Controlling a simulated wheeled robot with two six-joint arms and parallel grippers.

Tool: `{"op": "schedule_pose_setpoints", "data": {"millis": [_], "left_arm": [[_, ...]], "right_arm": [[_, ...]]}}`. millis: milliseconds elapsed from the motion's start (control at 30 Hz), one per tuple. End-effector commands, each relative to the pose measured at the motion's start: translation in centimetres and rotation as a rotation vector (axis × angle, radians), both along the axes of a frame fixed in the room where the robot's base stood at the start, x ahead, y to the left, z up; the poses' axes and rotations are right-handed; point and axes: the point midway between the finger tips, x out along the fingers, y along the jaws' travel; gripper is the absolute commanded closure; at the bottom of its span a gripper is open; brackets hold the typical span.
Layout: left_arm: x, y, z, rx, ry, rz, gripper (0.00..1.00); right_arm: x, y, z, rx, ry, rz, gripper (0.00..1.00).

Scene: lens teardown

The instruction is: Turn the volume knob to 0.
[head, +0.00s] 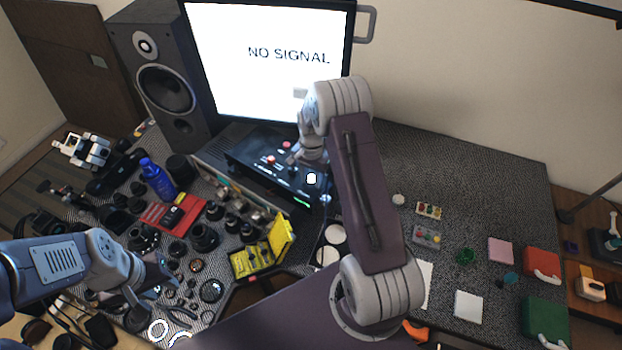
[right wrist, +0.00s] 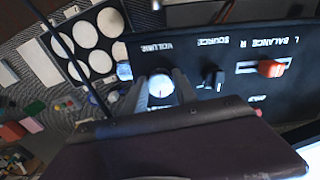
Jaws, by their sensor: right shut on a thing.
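The volume knob (right wrist: 160,86) is a pale round knob below the "VOLUME" lettering, which reads upside down in the right wrist view. It also shows as a small white disc in the head view (head: 311,178), at the right end of the black control panel (head: 255,158). My right gripper (right wrist: 162,90) is shut on the knob, with one finger on each side. I cannot read which mark the knob points to. My left gripper (head: 150,288) is open and empty over the small parts at the lower left.
A black source knob (right wrist: 212,78) and a red balance slider (right wrist: 271,68) sit beside the volume knob. A monitor (head: 270,60) and a speaker (head: 165,80) stand behind. Lens parts crowd the left. A yellow case (head: 265,255) stands open in front. The mat at right is partly free.

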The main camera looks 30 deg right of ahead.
Motion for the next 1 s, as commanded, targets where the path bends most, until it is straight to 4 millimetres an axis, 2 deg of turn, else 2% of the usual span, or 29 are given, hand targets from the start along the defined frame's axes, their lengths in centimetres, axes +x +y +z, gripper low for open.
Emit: {"op": "schedule_pose_setpoints", "data": {"millis": [1000], "left_arm": [[0.0,0.0,-1.2,0.000,0.000,0.000,0.64]], "right_arm": [[0.3,-0.4,0.4,-0.007,-0.013,0.964,1.00]]}}
